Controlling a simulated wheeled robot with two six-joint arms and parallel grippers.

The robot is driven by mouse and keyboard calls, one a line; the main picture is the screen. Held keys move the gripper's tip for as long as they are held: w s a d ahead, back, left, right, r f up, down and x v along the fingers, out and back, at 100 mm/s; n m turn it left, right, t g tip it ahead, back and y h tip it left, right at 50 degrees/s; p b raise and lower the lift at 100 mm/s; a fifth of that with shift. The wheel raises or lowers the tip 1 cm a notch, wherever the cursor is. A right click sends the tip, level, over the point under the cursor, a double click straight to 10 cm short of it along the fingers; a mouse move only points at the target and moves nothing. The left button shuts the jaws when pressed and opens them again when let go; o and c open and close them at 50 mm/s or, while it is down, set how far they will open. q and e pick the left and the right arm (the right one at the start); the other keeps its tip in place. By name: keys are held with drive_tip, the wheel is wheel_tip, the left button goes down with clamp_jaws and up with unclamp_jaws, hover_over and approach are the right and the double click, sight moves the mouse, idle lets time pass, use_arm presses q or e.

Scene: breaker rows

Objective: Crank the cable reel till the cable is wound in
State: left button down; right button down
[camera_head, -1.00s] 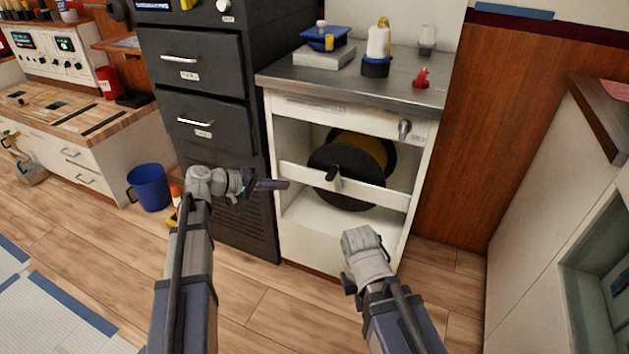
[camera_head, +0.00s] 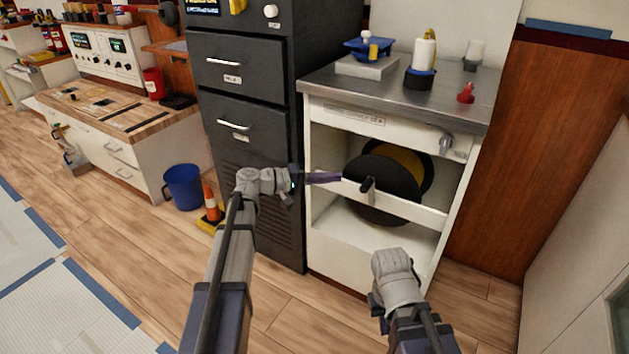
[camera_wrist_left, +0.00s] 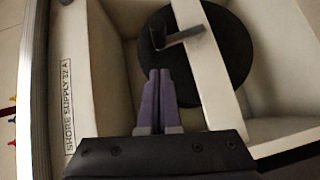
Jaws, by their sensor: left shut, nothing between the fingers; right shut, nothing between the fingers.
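The cable reel (camera_head: 408,190) is a black disc with yellow cable behind it, inside an open white cabinet. Its dark crank handle (camera_head: 368,184) sticks out in front of a white crossbar (camera_head: 425,212). My left gripper (camera_head: 338,177) is shut and empty, its purple fingers pointing at the crank from the left, apart from it. In the left wrist view the shut fingertips (camera_wrist_left: 160,74) appear just below the crank (camera_wrist_left: 182,37) and overlap the picture of the reel's black disc (camera_wrist_left: 228,38). My right arm is low in front of the cabinet; its gripper fingers are hidden.
A dark drawer cabinet (camera_head: 245,80) stands directly left of the reel cabinet. A blue bucket (camera_head: 184,188) and an orange cone (camera_head: 211,204) are on the floor further left. The steel top (camera_head: 400,95) holds bottles and a blue item. A wooden wall panel is at right.

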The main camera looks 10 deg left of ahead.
use_arm(q)
drive_tip(key=shift+s+d+f+b, duration=0.15)
drive_tip(key=shift+d+f, duration=0.05)
drive_tip(key=shift+d, duration=1.1)
drive_tip(key=shift+s+d+f+b, duration=0.15)
drive_tip(key=shift+d, duration=1.1)
drive_tip(key=shift+s+d+r+p, duration=0.15)
drive_tip(key=shift+d+r+p, duration=0.05)
drive_tip(key=shift+d, duration=0.2)
drive_tip(key=shift+s+d+r+p, duration=0.1)
drive_tip(key=shift+d+r+p, duration=0.1)
drive_tip(key=shift+d, duration=0.2)
